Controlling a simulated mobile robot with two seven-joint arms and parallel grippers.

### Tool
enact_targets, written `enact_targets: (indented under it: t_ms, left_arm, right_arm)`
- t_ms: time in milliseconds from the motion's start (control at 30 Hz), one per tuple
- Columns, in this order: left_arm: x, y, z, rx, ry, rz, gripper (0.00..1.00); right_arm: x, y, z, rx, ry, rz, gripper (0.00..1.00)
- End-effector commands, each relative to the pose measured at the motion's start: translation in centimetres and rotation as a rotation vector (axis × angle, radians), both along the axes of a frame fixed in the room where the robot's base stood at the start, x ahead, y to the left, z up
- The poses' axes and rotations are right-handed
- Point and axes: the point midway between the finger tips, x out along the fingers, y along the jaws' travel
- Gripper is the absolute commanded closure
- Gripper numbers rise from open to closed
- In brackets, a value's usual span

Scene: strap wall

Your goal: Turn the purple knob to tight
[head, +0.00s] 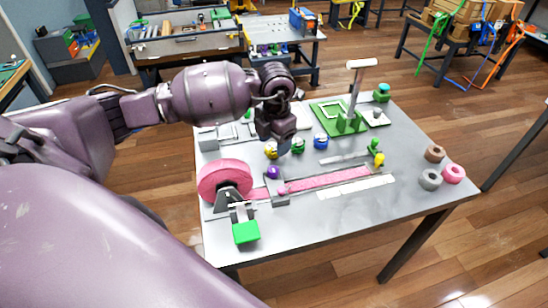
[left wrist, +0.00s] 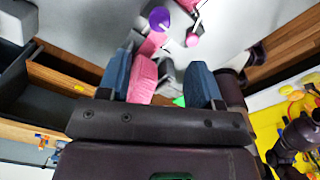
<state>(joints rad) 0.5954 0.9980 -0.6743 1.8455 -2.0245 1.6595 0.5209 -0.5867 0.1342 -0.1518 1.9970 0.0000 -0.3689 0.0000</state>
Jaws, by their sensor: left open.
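The purple knob (head: 273,172) sits on the grey table beside the pink roll, just behind the pink strap (head: 325,181). In the left wrist view the purple knob (left wrist: 158,18) is a round disc near the top edge, with a pale mark at its lower edge. My left gripper (head: 281,143) is above the table, behind the knob and apart from it. In the left wrist view its blue fingers (left wrist: 160,70) are spread. A pink part shows between them, seemingly the roll beyond; the fingers are not shut on it. My right gripper is in neither view.
The pink roll (head: 222,180) stands at the table's left, with a green block (head: 246,232) in front. A grey clamp block (head: 276,192) straddles the strap. Coloured knobs (head: 298,146) stand behind, a green stand (head: 340,118) at the back, loose rings (head: 431,180) at right.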

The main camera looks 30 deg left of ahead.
Motion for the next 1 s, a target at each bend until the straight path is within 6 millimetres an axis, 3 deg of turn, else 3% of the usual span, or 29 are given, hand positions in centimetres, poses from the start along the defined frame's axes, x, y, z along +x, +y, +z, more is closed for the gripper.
enact_targets:
  t_ms: [267,700,1000]
  left_arm:
    - [0.0,0.2,-2.1,0.006,0.002,0.002,0.41]
    - [0.1,0.4,-9.1,0.003,0.001,0.002,0.41]
    - [0.1,0.4,-10.7,0.005,-0.001,0.001,0.41]
  right_arm:
    - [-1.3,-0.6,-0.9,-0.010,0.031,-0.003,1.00]
    - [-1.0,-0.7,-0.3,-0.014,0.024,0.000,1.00]
    - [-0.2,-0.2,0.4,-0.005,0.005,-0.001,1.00]
